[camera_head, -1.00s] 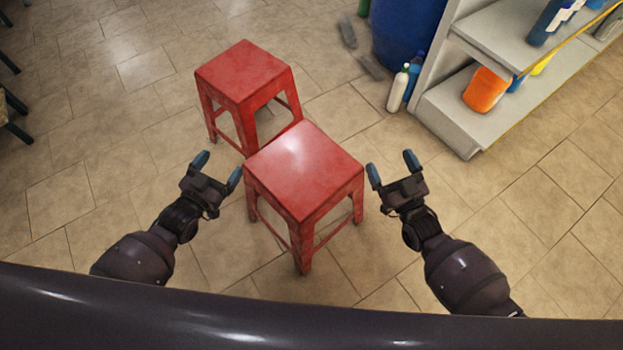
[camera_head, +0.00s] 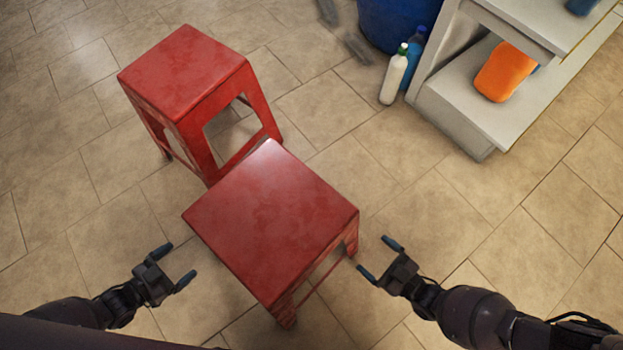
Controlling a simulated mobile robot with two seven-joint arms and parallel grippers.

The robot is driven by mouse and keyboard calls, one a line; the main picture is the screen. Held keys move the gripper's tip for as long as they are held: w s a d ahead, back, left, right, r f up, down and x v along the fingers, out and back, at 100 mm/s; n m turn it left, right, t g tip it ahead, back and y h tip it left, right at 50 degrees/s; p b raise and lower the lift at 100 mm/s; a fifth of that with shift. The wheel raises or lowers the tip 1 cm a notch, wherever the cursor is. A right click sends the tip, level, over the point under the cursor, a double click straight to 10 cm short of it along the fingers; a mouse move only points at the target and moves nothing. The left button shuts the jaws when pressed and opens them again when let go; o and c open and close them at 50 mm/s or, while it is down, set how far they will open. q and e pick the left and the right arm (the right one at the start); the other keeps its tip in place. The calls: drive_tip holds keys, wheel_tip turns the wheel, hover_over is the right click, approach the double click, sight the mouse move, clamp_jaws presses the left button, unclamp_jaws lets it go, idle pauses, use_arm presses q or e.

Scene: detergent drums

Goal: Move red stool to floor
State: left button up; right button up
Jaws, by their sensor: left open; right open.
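Two red stools stand upright on the tiled floor. The nearer red stool (camera_head: 272,222) is in the middle, and the farther red stool (camera_head: 185,72) is behind it to the left. In the picture their edges overlap; I cannot tell whether they touch. My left gripper (camera_head: 177,267) is open and empty, to the left of the nearer stool. My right gripper (camera_head: 377,259) is open and empty, close to the right side of the nearer stool. Some legs of both stools are hidden.
A grey shelf (camera_head: 455,115) with an orange container (camera_head: 504,72) stands at the upper right. Beside it are a white bottle (camera_head: 395,75), a blue bottle (camera_head: 416,52) and a blue drum (camera_head: 397,22). The floor (camera_head: 70,170) at the left and lower right is clear.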

sight(352, 236)
use_arm(q)
drive_tip(key=shift+r, duration=0.1)
use_arm(e)
drive_tip(key=shift+r, duration=0.1)
drive_tip(key=x, duration=1)
drive_tip(key=shift+w+a, duration=0.2)
drive_tip(key=shift+a, duration=0.15)
use_arm(q)
drive_tip(key=x, duration=1)
drive_tip(key=shift+w+d+f, duration=0.2)
drive_tip(key=shift+w+f, duration=0.05)
clamp_jaws()
use_arm(e)
clamp_jaws()
